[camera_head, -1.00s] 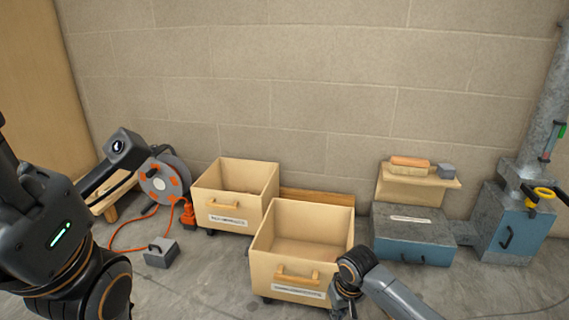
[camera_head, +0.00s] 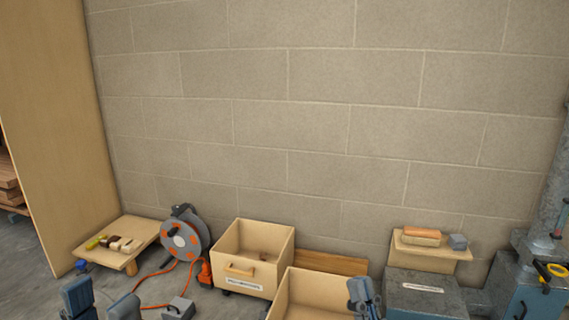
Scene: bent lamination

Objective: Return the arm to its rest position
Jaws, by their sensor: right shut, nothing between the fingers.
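My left gripper (camera_head: 102,304) shows at the bottom left edge, its two grey fingers apart and pointing up, with nothing seen between them. It is in front of the low wooden table and left of the small grey block (camera_head: 179,309). My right gripper (camera_head: 363,298) shows at the bottom edge, in front of the right side of the nearer wooden bin (camera_head: 310,287). Its fingers are together and hold nothing. The rest of both arms is below the picture.
A second wooden bin (camera_head: 252,277) stands behind, left of the nearer one. A cable reel (camera_head: 183,241) with an orange cord stands beside the low wooden table (camera_head: 137,232). A blue-grey metal box (camera_head: 427,293) and a wooden stand (camera_head: 424,262) are at right. Bare wall fills the upper view.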

